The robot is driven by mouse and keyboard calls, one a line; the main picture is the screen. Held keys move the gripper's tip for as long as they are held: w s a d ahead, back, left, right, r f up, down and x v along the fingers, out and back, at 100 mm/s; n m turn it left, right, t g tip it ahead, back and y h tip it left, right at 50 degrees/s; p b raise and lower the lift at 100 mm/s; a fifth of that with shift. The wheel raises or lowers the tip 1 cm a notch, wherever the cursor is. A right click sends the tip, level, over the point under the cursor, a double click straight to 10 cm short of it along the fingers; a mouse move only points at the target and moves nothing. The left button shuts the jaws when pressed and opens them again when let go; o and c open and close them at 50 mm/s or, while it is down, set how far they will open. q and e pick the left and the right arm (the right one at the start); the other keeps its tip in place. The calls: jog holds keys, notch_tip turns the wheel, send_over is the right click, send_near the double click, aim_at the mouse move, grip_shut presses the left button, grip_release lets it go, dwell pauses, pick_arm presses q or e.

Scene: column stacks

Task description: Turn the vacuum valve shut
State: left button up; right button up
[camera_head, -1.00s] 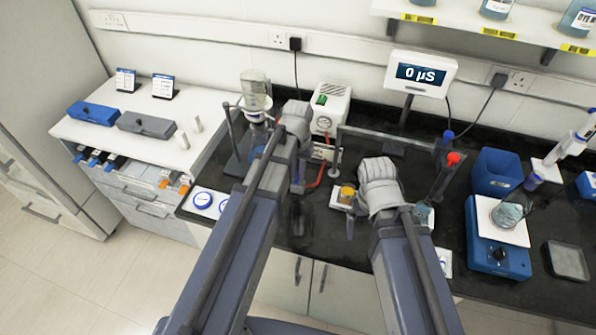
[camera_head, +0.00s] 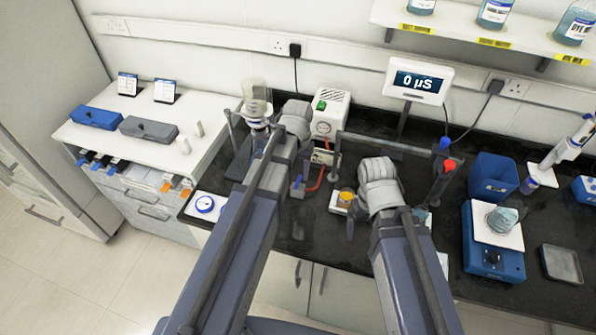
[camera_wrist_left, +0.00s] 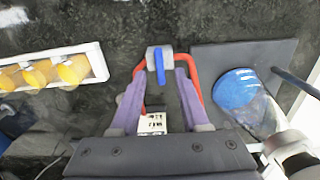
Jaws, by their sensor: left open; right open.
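The vacuum valve is a small grey body with a blue lever (camera_wrist_left: 159,66), joined to red hose. In the left wrist view its lever points along the picture's vertical, crosswise to the hose ends at either side. My left gripper (camera_wrist_left: 160,76) is open, with its purple fingers on either side of the valve. I cannot tell whether they touch it. In the head view the valve (camera_head: 297,187) is small beside the red hose (camera_head: 317,181), and my left gripper (camera_head: 298,160) is largely hidden by its own arm. My right gripper (camera_head: 352,222) is open over the counter.
A white pump (camera_head: 329,112) with a green switch stands behind the valve. A flask with blue liquid (camera_wrist_left: 235,88) is close on the right in the wrist view. A white tray of yellow-capped vials (camera_wrist_left: 52,70) is on the left. A balance (camera_head: 493,255) stands at right.

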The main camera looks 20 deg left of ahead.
aim_at(298, 181)
pick_arm(q)
notch_tip(298, 181, up, 5)
jog(key=p, duration=0.4)
jog(key=shift+r, duration=0.2)
pick_arm(e)
notch_tip(298, 181, up, 5)
jog(key=shift+r, duration=0.15)
pick_arm(q)
jog(key=shift+s+f, duration=0.1)
jog(key=shift+f, duration=0.05)
pick_arm(e)
jog(key=shift+s, duration=0.1)
